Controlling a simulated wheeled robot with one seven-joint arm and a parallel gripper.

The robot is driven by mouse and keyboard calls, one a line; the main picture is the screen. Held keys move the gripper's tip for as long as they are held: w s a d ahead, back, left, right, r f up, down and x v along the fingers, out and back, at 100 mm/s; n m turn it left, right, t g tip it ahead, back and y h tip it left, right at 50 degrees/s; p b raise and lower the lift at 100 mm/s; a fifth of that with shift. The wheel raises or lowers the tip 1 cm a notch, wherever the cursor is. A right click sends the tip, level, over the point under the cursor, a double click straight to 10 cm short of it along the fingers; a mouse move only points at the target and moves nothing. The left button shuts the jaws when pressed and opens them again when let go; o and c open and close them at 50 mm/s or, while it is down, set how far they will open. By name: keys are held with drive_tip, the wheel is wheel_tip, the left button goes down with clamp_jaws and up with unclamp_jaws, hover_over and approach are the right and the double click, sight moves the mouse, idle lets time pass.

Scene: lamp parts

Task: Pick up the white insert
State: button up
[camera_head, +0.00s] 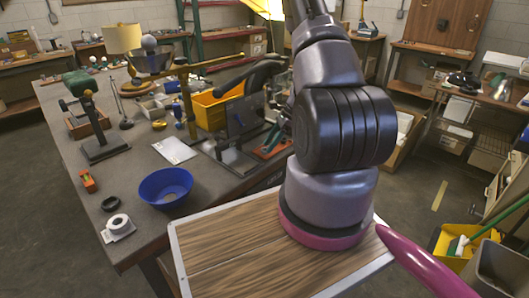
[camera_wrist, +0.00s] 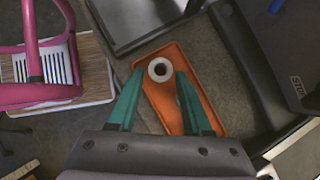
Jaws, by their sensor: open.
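The white insert (camera_wrist: 160,70) is a small white ring with a dark hole. In the wrist view it lies at the far end of a shallow orange tray (camera_wrist: 172,50). My gripper (camera_wrist: 160,78) has two teal fingers, spread apart, with nothing held between them. The fingertips appear on either side of the insert in the wrist view; their height above it is hard to tell. In the head view the orange tray (camera_head: 273,147) shows in part beside my arm, and I cannot make out the insert there.
A dark flat base (camera_wrist: 140,20) lies beyond the tray, and a black part (camera_wrist: 255,60) is close on its right. On the bench are a blue bowl (camera_head: 165,187), a yellow bin (camera_head: 213,108) and a white roll (camera_head: 118,224).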

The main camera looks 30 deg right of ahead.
drive_tip(key=shift+x, duration=0.95)
drive_tip(key=shift+c, duration=0.3)
clamp_jaws()
drive_tip(key=shift+r, duration=0.15)
